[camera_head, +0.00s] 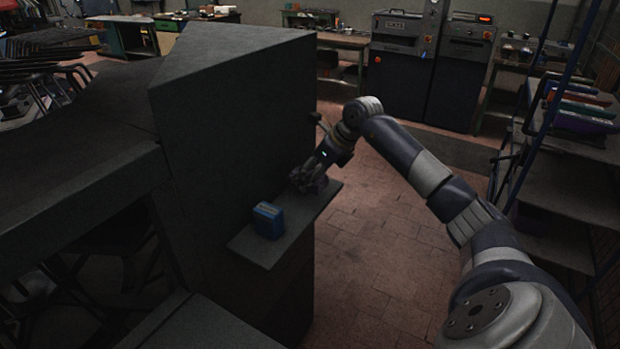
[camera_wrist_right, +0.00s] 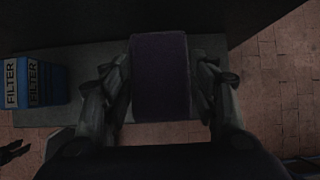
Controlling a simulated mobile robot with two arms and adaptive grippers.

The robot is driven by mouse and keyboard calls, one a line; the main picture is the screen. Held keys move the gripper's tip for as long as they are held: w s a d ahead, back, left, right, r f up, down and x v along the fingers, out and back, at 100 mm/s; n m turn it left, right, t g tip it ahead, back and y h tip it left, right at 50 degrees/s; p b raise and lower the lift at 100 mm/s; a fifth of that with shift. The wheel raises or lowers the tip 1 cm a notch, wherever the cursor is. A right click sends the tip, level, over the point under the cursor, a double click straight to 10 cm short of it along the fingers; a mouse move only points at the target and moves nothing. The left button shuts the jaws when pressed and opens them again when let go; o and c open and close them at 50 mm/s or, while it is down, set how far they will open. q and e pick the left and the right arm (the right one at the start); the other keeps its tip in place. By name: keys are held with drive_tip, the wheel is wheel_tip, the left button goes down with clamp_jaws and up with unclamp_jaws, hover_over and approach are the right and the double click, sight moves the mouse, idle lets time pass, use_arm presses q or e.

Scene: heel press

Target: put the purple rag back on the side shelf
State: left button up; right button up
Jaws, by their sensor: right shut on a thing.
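The purple rag (camera_wrist_right: 160,78) is a dark purple block-like piece between the two fingers of my right gripper (camera_wrist_right: 160,90) in the right wrist view. My right gripper (camera_head: 309,180) also shows in the head view, shut on the rag at the far end of the side shelf (camera_head: 258,251). The shelf is a narrow grey ledge on the side of a tall dark cabinet. The rag lies over the shelf in the wrist view; I cannot tell whether it touches the surface. My left gripper is not in view.
A blue filter box (camera_head: 268,220) stands on the near part of the shelf, also in the wrist view (camera_wrist_right: 35,82). The dark cabinet (camera_head: 235,120) rises beside the shelf. A rack (camera_head: 560,190) stands at the right. Tiled floor (camera_head: 375,260) is open between.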

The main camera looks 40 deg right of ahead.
drive_tip(key=shift+w+d+r, duration=0.1)
drive_tip(key=shift+w+d, duration=0.05)
drive_tip(key=shift+w, duration=0.1)
wheel_tip(320, 180, down, 3)
drive_tip(key=shift+f+p, duration=0.1)
drive_tip(key=shift+p, duration=1.05)
drive_tip(key=shift+f, duration=0.35)
drive_tip(key=o, duration=1)
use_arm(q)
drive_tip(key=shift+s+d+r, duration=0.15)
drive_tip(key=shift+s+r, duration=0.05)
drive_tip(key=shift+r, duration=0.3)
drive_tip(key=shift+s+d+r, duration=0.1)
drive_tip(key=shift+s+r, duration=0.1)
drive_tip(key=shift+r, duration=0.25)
